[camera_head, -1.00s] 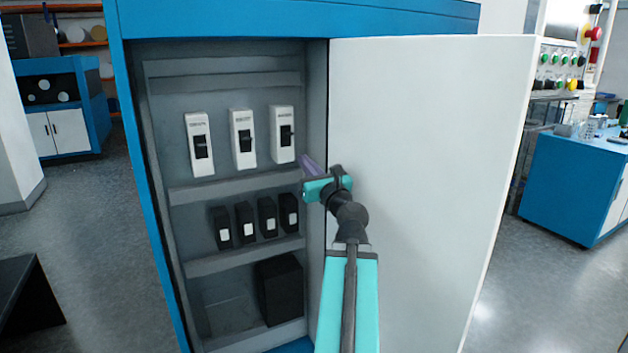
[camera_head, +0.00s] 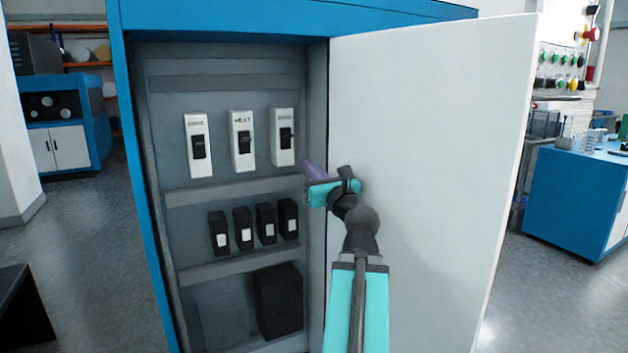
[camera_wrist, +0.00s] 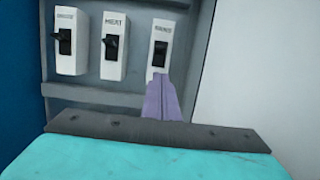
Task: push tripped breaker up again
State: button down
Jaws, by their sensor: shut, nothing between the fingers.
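Three white breakers with black toggles sit in a row on the upper panel of the open cabinet: the left breaker (camera_head: 198,172), the middle breaker (camera_head: 243,167), labelled HEAT, and the right breaker (camera_head: 284,159). The wrist view also shows the left (camera_wrist: 66,67), middle (camera_wrist: 112,73) and right (camera_wrist: 158,66) breakers. I cannot tell for sure which toggle is tripped. My gripper (camera_head: 311,170), with purple fingers, is shut and empty, in front of and right of the right breaker. In the wrist view its fingers (camera_wrist: 161,92) point at that breaker's lower end, apparently not touching.
The white cabinet door (camera_head: 430,150) stands open on the right, close beside my arm. Several small black modules (camera_head: 243,230) sit on the shelf below, and a larger black box (camera_head: 279,302) lower down. The cabinet's left blue edge (camera_head: 143,200) bounds the opening.

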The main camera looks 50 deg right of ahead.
jog(key=shift+b+v, duration=0.9)
jog(key=shift+b, duration=0.35)
jog(key=shift+w, duration=0.1)
